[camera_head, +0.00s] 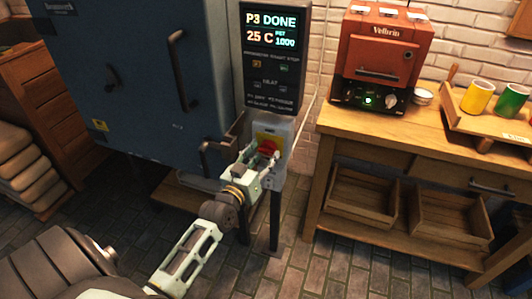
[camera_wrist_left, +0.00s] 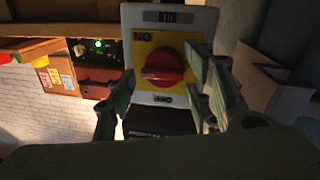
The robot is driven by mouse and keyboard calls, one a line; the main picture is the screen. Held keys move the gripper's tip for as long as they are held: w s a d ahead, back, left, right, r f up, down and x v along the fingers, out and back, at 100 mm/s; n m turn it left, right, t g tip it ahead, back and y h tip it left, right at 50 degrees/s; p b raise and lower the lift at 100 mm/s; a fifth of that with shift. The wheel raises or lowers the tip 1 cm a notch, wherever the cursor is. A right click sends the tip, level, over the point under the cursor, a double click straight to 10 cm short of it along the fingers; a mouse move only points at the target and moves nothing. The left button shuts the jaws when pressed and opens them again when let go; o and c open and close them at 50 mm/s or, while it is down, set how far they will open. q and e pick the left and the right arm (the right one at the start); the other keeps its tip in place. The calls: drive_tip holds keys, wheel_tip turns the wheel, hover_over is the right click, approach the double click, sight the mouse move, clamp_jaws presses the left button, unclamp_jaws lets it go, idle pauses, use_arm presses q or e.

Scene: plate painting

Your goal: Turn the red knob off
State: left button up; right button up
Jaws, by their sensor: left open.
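The red knob (camera_head: 267,147) sits on a yellow plate on a pale switch box (camera_head: 281,140), fixed below the control panel of the blue kiln. In the left wrist view the red knob (camera_wrist_left: 165,67) is large and near the middle, with the letters ON beside it, seen upside down. My left gripper (camera_head: 262,158) is right in front of the knob. Its open fingers also show in the left wrist view (camera_wrist_left: 160,90), one on each side of the knob's lower part. I cannot tell whether they touch it. My right gripper is not in view.
The blue kiln (camera_head: 150,70) has handles on its door. Its display (camera_head: 272,32) reads P3 DONE and 25 C. A wooden table (camera_head: 400,140) at the right holds a small red oven (camera_head: 385,50) and a tray with yellow and green mugs (camera_head: 477,97). Brick floor lies between.

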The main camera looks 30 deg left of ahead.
use_arm(q)
drive_tip(key=shift+w, duration=0.85)
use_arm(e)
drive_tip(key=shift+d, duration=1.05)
use_arm(q)
drive_tip(key=shift+c, duration=0.4)
